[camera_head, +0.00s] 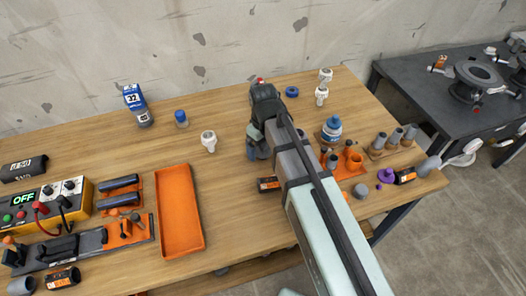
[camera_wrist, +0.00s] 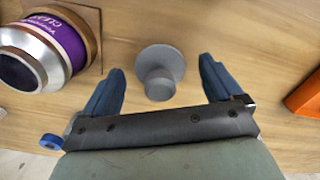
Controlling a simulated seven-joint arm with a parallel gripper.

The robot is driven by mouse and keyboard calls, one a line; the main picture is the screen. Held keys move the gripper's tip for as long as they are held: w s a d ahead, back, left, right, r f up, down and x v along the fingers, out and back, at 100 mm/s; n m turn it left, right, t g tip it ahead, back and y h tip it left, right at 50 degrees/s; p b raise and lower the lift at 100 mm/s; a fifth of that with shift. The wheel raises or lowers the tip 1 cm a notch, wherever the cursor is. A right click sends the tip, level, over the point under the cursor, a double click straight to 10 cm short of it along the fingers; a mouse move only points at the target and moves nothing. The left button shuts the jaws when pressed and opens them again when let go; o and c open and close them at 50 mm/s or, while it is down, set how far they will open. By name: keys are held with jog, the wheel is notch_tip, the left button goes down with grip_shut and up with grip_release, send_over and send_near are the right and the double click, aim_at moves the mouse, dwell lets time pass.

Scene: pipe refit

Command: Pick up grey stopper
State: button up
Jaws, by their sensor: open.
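The grey stopper (camera_wrist: 164,65) shows in the wrist view, with a wide round disc and a narrower round knob. It stands on the wooden table between the two blue fingers of my gripper (camera_wrist: 161,75). The gripper is open, with a gap on both sides of the stopper, and holds nothing. In the head view my gripper (camera_head: 257,146) is low over the middle of the table, and I cannot make out the stopper there.
A metal part with a purple label (camera_wrist: 68,42) stands close to the left finger. An orange edge (camera_wrist: 305,96) is at the far right of the wrist view.

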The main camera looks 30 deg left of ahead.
jog(key=shift+c, duration=0.4)
jog(key=c, duration=1.2)
jog(key=shift+r, duration=0.1)
